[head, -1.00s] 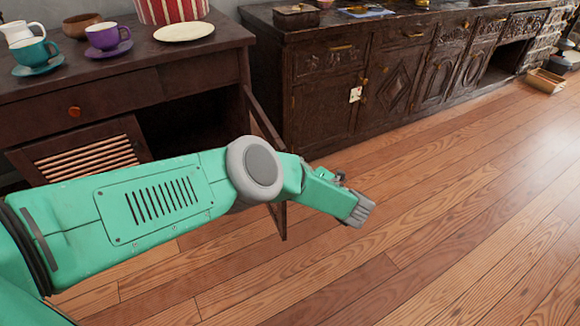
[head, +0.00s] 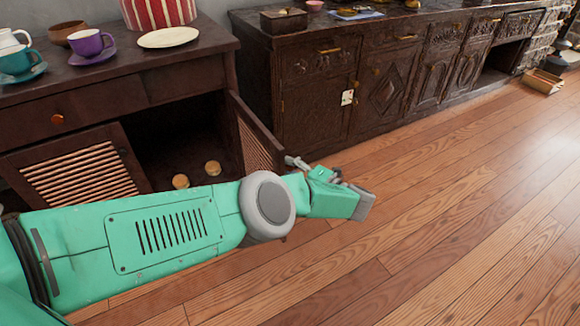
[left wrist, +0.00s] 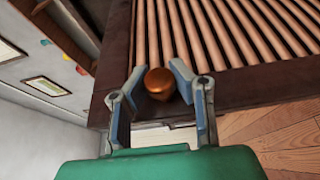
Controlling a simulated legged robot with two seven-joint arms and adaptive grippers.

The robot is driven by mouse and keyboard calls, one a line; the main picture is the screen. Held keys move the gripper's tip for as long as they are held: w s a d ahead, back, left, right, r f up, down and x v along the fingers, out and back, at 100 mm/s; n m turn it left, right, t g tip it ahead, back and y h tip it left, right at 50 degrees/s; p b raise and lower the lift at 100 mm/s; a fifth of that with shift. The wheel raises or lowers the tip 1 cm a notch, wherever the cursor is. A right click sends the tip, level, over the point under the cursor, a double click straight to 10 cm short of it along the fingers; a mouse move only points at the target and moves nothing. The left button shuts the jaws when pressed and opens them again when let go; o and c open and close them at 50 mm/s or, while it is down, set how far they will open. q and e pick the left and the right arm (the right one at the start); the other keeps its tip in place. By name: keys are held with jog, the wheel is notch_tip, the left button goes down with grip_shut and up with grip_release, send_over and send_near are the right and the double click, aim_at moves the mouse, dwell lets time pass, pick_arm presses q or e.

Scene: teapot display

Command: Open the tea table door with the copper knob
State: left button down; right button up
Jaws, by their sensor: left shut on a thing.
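The dark wooden tea table (head: 190,85) stands at the left in the head view. Its right slatted door (head: 255,140) stands open, swung outward, with its slatted face showing. My left gripper (head: 297,163) is at this door's outer edge. In the left wrist view, the left gripper (left wrist: 160,92) has its two fingers on either side of the round copper knob (left wrist: 160,83), shut on it. The knob sits on the door's dark frame beside the slats. In the head view the knob is hidden, and my left arm covers the door's lower part. My right gripper is out of view.
The left slatted door (head: 80,175) is beside the opening. Two small round tan things (head: 180,181) lie inside the cabinet. Cups, a plate (head: 168,37) and a striped pot (head: 158,12) stand on top. A carved sideboard (head: 320,95) runs along the wall.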

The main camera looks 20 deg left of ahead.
pick_arm(q)
jog(key=shift+s+d+f, duration=0.2)
jog(key=shift+d+f, duration=0.05)
jog(key=shift+f, duration=0.15)
jog(key=c, duration=1.3)
grip_release()
jog(key=shift+a, duration=0.1)
jog(key=shift+w+r, duration=0.15)
jog(key=shift+r, duration=0.15)
